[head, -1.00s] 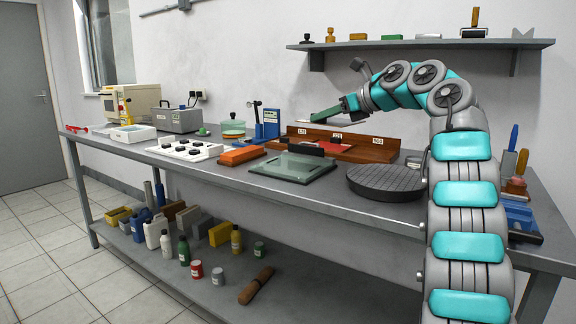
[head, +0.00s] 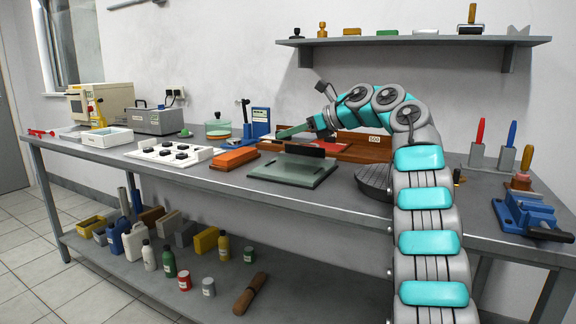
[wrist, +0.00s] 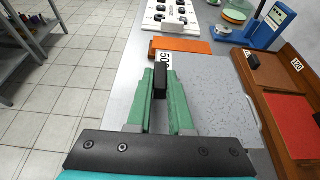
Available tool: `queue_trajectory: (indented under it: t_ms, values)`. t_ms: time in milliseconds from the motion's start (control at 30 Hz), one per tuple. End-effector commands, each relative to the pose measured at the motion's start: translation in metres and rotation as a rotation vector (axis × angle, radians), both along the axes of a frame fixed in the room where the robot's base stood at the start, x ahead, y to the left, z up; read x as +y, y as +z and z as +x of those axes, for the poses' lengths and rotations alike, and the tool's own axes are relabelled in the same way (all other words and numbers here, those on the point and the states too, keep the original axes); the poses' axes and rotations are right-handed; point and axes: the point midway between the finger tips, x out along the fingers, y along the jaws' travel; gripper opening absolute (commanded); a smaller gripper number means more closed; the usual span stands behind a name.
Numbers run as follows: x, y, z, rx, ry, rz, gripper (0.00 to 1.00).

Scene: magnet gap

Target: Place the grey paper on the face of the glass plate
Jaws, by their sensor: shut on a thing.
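A white tag reading "50" and a black block show at the fingertips. The fingers hide part of the sheet. A dark slab (head: 304,150) shows over the plate's far edge; I cannot tell what it is.
A wooden rack (head: 365,147) with number tags stands behind the plate, with a red sheet (wrist: 290,115) in it. An orange block (head: 234,158) is left of the plate. A dark round disc (head: 373,180) is to its right. Bare bench lies in front.

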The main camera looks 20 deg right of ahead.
Motion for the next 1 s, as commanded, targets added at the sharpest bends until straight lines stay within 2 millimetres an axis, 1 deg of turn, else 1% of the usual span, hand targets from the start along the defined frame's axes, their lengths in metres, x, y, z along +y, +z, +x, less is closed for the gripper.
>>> queue_trajectory:
  t_ms: [33, 200, 500, 633, 867, 1000]
  values:
    - [-0.003, -0.003, -0.001, 0.003, -0.005, 0.000, 0.00]
    - [-0.005, -0.016, 0.000, 0.006, -0.012, 0.005, 0.00]
    - [-0.004, -0.040, 0.000, 0.007, -0.008, 0.004, 0.00]
    - [-0.004, -0.048, 0.001, 0.004, -0.009, 0.004, 0.00]
    - [-0.004, -0.054, 0.001, 0.004, -0.009, 0.005, 0.00]
    - [-0.005, -0.067, 0.000, 0.007, -0.010, 0.006, 0.00]
